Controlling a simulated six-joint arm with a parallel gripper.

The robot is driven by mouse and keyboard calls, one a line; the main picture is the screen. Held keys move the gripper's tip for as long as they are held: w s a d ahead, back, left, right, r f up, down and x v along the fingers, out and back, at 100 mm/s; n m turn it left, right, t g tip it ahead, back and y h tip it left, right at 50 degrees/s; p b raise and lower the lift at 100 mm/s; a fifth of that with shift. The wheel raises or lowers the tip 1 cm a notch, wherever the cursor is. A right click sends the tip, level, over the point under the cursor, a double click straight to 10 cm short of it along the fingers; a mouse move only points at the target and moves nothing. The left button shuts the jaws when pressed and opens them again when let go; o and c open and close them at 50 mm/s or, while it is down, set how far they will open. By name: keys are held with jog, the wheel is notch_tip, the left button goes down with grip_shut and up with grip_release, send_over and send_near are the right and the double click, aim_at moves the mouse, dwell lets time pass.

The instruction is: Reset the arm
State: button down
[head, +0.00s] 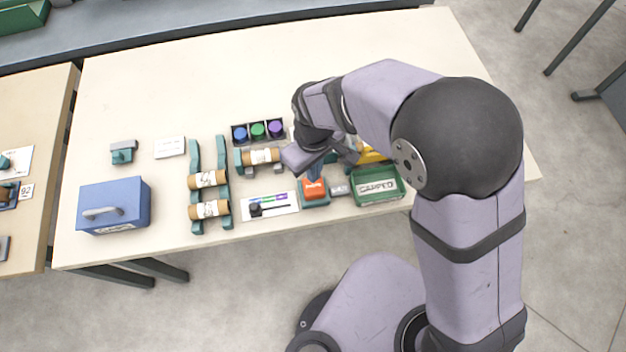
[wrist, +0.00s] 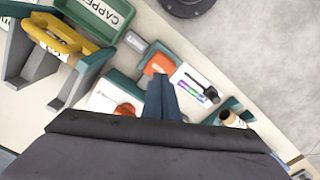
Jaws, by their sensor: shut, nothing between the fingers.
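My gripper (head: 314,178) is over the right part of the table, above the orange-topped device (head: 314,189). Its narrow blue fingers are together with nothing between them. In the wrist view the fingers (wrist: 162,82) point toward a white card with coloured bars (wrist: 190,85) and an orange block (wrist: 159,64). I cannot tell whether the fingertips touch anything. My arm hides part of the table at the right.
A green CAPPED tray (head: 378,198) and a yellow part (head: 371,155) are close right of my gripper. A rack with two wrapped rolls (head: 208,180), a coloured-cup tray (head: 258,142) and a blue box (head: 114,206) stand left. The table's back (head: 220,80) is clear.

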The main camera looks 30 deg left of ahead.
jog(key=shift+r+p, duration=0.4)
jog(key=shift+r, duration=0.3)
jog(key=shift+m, duration=0.4)
jog(key=s+d+f+m+g+h, duration=0.1)
jog(key=s+d+m+h, duration=0.3)
jog(key=d, duration=1)
jog(key=w+d+r+m+y, duration=0.2)
jog(key=w+d+r+m, duration=0.1)
jog(key=d, duration=0.8)
jog(key=w+d+r+m+t+y, duration=0.1)
jog(key=w+d+r+m+y, duration=0.1)
jog(key=w+d+r+m, duration=0.2)
jog(key=d+m, duration=0.3)
jog(key=d, duration=0.3)
jog(key=shift+d+r, duration=0.35)
jog(key=shift+r, duration=0.05)
